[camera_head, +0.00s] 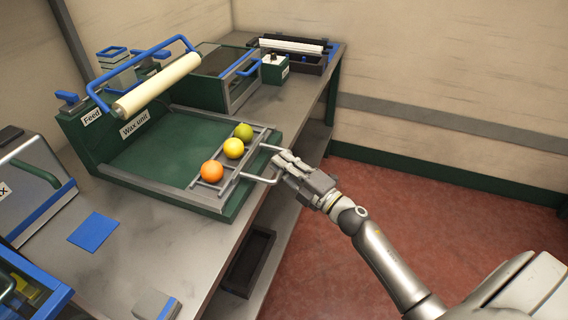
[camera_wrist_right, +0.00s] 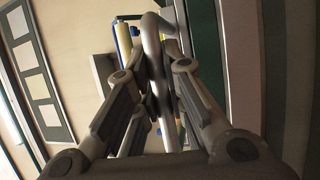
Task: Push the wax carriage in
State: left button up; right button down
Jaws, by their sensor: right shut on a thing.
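The wax carriage (camera_head: 210,187), a grey slatted rack, lies at the unit's right side and bears an orange fruit (camera_head: 212,172), a yellow fruit (camera_head: 234,148) and a green fruit (camera_head: 244,131) in a row. Its metal handle (camera_head: 258,179) sticks out to the right past the bench edge. My right gripper (camera_head: 284,162) is shut on the handle's outer bar; in the right wrist view the handle (camera_wrist_right: 152,45) runs between the fingers. My left gripper is not in view.
A cream roller (camera_head: 157,84) with a blue frame is raised above the unit. A blue pad (camera_head: 94,232) lies on the bench front left. A dark bin (camera_head: 248,262) sits below on the shelf. The red floor (camera_head: 400,210) right of the bench is clear.

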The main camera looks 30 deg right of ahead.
aim_at(255, 150)
jog(key=w+a, duration=0.3)
jog(key=w, duration=0.1)
jog(key=shift+a, duration=0.25)
jog(key=shift+s+d, duration=0.1)
jog(key=shift+s, duration=0.05)
jog(key=c, duration=1.9)
grip_release()
jog(key=shift+c, duration=0.2)
jog(key=o, duration=0.4)
jog(key=shift+o, duration=0.2)
jog(key=shift+s, duration=0.1)
jog(key=shift+s+d+f, duration=0.2)
jog(key=shift+s+f, duration=0.1)
jog(key=shift+s, duration=0.2)
jog(key=r+v, duration=0.1)
jog(key=v, duration=0.5)
jog(key=shift+s+d+f, duration=0.2)
jog(key=shift+s+f, duration=0.05)
jog(key=shift+s, duration=0.2)
